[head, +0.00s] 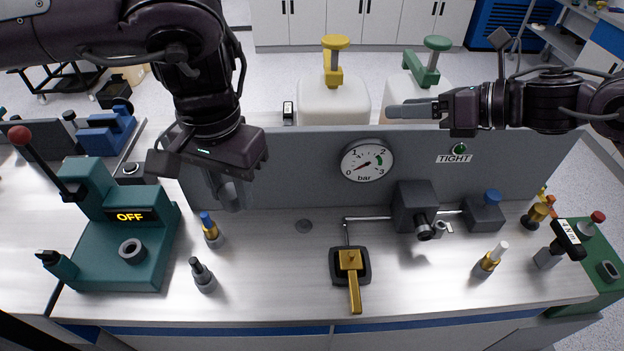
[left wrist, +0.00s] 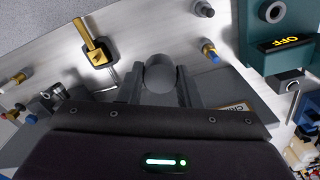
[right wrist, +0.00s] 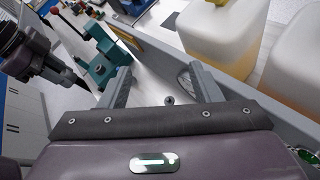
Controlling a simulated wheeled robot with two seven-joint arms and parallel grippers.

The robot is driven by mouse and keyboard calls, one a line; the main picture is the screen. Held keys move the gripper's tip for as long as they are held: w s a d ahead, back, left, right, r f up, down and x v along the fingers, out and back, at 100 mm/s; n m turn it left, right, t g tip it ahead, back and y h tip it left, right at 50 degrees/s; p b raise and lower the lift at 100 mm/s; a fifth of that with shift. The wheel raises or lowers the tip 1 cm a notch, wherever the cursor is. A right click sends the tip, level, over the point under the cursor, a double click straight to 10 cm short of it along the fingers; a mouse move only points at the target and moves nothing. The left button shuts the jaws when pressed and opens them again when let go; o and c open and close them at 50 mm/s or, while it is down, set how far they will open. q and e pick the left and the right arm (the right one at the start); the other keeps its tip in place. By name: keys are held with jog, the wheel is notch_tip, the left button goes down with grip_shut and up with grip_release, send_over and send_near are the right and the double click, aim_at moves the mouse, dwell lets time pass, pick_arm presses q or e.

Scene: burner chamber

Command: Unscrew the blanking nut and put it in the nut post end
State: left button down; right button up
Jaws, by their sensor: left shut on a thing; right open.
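My left gripper (head: 228,192) is above the bench at the left, in front of the grey back panel. It is shut on a grey cylindrical piece (left wrist: 160,74); I cannot tell for certain that it is the blanking nut. A blue-tipped post (head: 210,230) and a dark-tipped post (head: 203,276) stand below it, apart from the piece. A dark block (head: 414,205) on the bench has a dark round fitting (head: 424,230) on its front. A white-tipped post (head: 488,260) stands front right. My right gripper (head: 402,110) is open and empty above the panel; its fingers also show in the right wrist view (right wrist: 164,90).
A teal device (head: 115,245) marked OFF stands at the left. A gold-handled valve (head: 350,262) sits mid-bench. The panel carries a gauge (head: 367,161) and a green lamp labelled TIGHT (head: 459,149). Tanks (head: 333,101) stand behind it. The bench front between the left posts and valve is clear.

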pick_arm(q)
jog(key=shift+s, duration=0.1)
pick_arm(e)
jog(key=s+a+f+n+g+y, duration=0.1)
jog(key=s+a+n+g, duration=0.15)
jog(key=s+a, duration=0.5)
jog(key=n+g+y, duration=0.1)
jog(key=n+g, duration=0.1)
jog(key=n, duration=0.4)
send_near(234, 193)
jog(key=shift+m+t, duration=0.25)
jog(key=shift+m, duration=0.1)
jog(key=x, duration=0.5)
jog(key=f+x, duration=0.1)
jog(key=x, duration=0.5)
jog(key=shift+d, duration=0.3)
jog(key=shift+c, duration=0.4)
jog(key=shift+w, duration=0.1)
jog(key=c, duration=0.9)
pick_arm(q)
jog(key=c, duration=1.1)
grip_release()
pick_arm(e)
jog(key=shift+c, duration=0.4)
pick_arm(q)
jog(key=shift+o, duration=0.7)
jog(key=shift+s, duration=0.1)
pick_arm(e)
jog(key=shift+w+d, duration=0.1)
